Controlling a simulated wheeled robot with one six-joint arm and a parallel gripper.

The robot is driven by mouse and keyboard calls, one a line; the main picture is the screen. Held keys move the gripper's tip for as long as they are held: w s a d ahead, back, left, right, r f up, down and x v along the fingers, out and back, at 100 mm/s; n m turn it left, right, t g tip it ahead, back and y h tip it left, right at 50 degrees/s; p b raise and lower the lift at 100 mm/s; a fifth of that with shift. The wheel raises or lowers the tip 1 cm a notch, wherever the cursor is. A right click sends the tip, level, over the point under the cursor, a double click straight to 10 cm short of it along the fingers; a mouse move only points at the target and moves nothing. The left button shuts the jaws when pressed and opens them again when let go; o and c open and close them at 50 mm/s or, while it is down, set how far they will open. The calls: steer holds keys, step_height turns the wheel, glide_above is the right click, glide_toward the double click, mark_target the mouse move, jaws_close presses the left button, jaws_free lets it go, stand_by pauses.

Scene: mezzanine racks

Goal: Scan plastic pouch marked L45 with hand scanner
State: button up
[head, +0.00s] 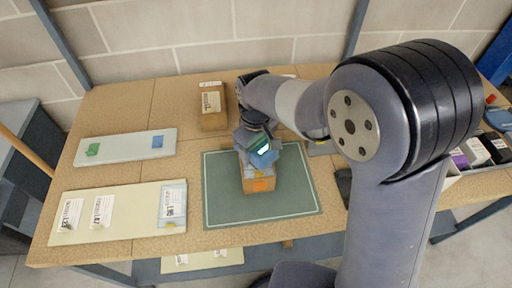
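A pale blue pouch (172,204) with a white label lies at the right end of a cream board at the front left. Its print is too small to read surely; it may say L45. My gripper (257,152) is over the green mat, just above or at a cardboard box with an orange patch (259,184). A tilted blue and green item with a bright lit strip (263,150), possibly the hand scanner, is at my gripper. My fingertips are hidden, so I cannot tell their grip or whether they touch the box.
The cream board (129,222) also bears two white labels. A labelled carton (212,119) stands behind the green mat (222,210). Small boxes (476,151) stand at right.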

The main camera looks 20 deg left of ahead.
steer(key=shift+r+p, duration=2.6)
steer(key=shift+r, duration=0.95)
steer(key=shift+f, duration=0.1)
